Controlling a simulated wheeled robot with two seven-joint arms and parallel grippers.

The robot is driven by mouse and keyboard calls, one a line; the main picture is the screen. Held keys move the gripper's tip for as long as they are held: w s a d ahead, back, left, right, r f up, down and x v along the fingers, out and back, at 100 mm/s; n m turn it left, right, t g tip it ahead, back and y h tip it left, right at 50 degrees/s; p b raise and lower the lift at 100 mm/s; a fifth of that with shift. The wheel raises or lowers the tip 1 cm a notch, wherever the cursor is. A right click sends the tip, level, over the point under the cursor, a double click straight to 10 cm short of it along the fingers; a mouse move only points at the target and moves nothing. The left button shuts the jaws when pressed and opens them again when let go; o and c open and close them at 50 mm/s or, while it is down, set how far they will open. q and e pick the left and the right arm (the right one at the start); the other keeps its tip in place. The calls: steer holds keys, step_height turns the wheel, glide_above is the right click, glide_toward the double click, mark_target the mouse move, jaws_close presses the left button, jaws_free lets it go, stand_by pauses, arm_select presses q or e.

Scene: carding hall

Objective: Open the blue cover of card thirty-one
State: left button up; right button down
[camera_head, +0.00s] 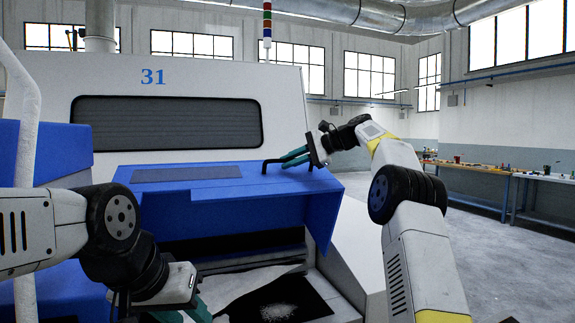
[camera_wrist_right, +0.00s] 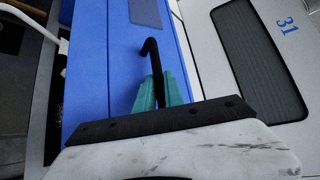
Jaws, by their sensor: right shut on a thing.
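The blue cover (camera_head: 280,205) is on the front of the white machine marked 31, below its dark window. Its top lies about level, and a dark gap shows beneath its front panel. A black bar handle (camera_wrist_right: 151,62) stands on the cover, near its right end in the head view. My right gripper (camera_head: 296,156) is shut on this handle; its teal fingers sit either side of the bar in the wrist view. My left gripper (camera_head: 184,313) is low at the left, in front of the machine. Its teal fingers look apart, with the tips cut off by the frame.
Below the cover lie white material and a dark sheet (camera_head: 312,302) with pale fluff. A blue housing and a white pipe (camera_head: 30,130) stand close at the left. Workbenches (camera_head: 545,178) with small items line the right wall. The floor at the right is open.

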steer(key=shift+f, duration=0.1)
steer(key=c, duration=1.5)
jaws_free()
steer(key=shift+o, duration=0.2)
steer(key=v, duration=0.8)
steer(key=shift+a, duration=0.1)
